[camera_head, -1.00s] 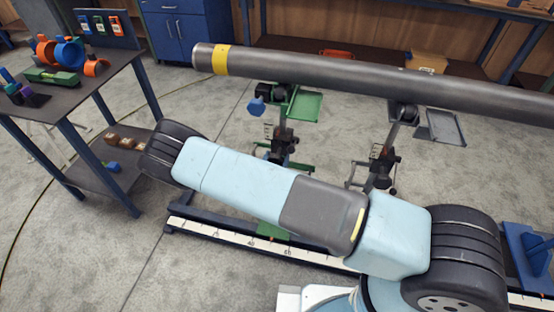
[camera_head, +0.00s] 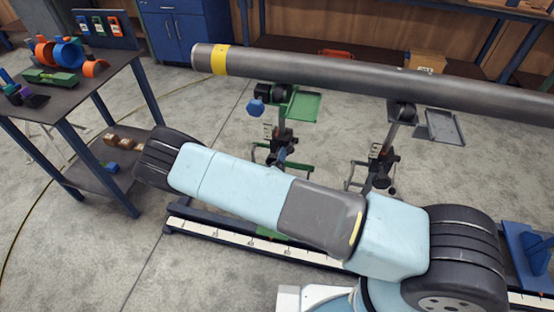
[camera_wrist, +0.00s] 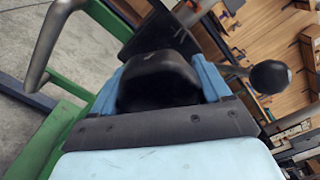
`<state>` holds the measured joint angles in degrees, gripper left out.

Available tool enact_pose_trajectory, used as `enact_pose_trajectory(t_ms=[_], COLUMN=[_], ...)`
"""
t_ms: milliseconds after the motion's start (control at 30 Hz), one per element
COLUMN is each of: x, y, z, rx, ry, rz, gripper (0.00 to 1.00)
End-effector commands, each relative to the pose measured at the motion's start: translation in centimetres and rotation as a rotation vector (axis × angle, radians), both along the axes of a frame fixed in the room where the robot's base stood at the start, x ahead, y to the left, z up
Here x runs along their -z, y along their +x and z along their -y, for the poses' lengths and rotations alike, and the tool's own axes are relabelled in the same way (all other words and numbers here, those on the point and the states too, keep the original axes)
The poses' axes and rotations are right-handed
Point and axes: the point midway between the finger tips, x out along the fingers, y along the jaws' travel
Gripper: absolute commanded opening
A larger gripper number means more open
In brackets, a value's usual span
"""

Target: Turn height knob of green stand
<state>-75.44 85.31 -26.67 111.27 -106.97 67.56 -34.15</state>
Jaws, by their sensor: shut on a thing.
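The green stand (camera_head: 303,106) stands under the left end of the pipe (camera_head: 330,72), its post and green feet partly hidden by my arm. A blue knob (camera_head: 256,106) sticks out at its upper left. In the wrist view, the two blue fingers of my gripper (camera_wrist: 160,84) lie on both sides of a black rounded knob (camera_wrist: 166,64) and are shut on it. Green frame parts (camera_wrist: 68,115) run along the left of that view. In the head view my gripper is mostly hidden behind my arm, low by the stand's post.
A second stand with a grey tray (camera_head: 440,126) holds the pipe further right. In the wrist view a rod with a dark ball end (camera_wrist: 269,77) lies close to the right finger. A table (camera_head: 75,90) with coloured parts stands at left. Floor between is clear.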

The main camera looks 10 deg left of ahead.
Motion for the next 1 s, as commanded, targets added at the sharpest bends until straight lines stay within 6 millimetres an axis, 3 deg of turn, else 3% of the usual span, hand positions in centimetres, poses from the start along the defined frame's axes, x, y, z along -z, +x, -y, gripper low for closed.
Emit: enact_pose_trajectory(t_ms=[500, 1000], x=[0.11, 0.16], y=[-0.13, -0.17], z=[-0.18, -0.05], rx=[-0.006, -0.005], ry=[-0.408, -0.542], rz=[-0.062, -0.083], gripper=[0.45, 0.45])
